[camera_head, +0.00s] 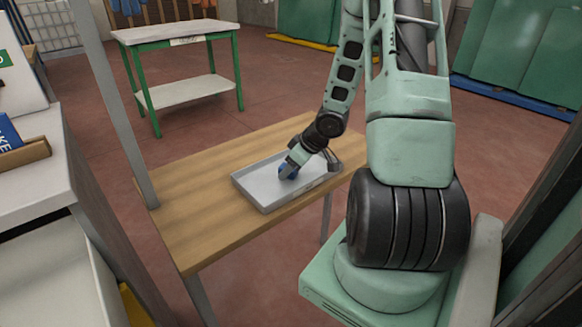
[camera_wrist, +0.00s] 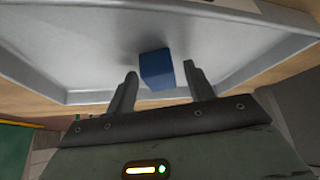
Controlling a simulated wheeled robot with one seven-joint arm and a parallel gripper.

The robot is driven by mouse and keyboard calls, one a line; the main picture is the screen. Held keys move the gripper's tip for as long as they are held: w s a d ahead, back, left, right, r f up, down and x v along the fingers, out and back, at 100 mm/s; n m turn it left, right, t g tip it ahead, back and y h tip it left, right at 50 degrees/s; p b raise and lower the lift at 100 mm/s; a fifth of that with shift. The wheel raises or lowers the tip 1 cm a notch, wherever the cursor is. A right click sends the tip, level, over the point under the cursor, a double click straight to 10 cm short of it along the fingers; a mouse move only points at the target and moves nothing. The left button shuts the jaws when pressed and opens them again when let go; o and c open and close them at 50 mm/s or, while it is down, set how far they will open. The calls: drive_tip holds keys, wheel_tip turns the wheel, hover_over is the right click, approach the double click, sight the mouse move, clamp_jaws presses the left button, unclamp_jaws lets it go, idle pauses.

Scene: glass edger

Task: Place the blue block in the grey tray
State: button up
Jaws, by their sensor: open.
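The grey tray (camera_head: 262,198) lies on the wooden table, and its floor and rim fill much of the wrist view (camera_wrist: 85,45). The blue block (camera_wrist: 156,69) is inside the tray outline, between my gripper's two fingers in the wrist view. A gap shows on each side of it. In the head view the block (camera_head: 288,170) is a small blue patch, partly covered by my gripper (camera_head: 285,173). My gripper (camera_wrist: 160,88) is open over the tray. I cannot tell whether the block rests fully on the tray floor.
The wooden table (camera_head: 185,185) has bare room left of the tray. A metal post stands at its left edge. A green-legged workbench (camera_head: 190,90) is behind. A white cabinet (camera_head: 40,190) with a cardboard box stands at the left. Green panels lean at the back right.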

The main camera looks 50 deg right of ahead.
drive_tip(key=p+v, duration=0.7)
drive_tip(key=v, duration=0.4)
drive_tip(key=w+a+r+n+g+h, duration=0.1)
drive_tip(key=w+a+r, duration=0.15)
drive_tip(key=a, duration=0.55)
drive_tip(key=w+a+r+n+g, duration=0.1)
drive_tip(key=w+a+r, duration=0.15)
drive_tip(key=a, duration=0.45)
drive_tip(key=w+a+r+n+h, duration=0.1)
drive_tip(key=w+a+r, duration=0.15)
drive_tip(key=a, duration=0.55)
drive_tip(key=s+a+r+n+g, duration=0.1)
drive_tip(key=s+a+r+g, duration=0.1)
drive_tip(key=s+a, duration=0.7)
drive_tip(key=s+a+r+n+g+y, duration=0.1)
drive_tip(key=s+a+r+g, duration=0.1)
drive_tip(key=s+a, duration=0.7)
drive_tip(key=shift+s+a+r+n, duration=0.4)
drive_tip(key=shift+a+r, duration=0.25)
drive_tip(key=shift+a, duration=0.15)
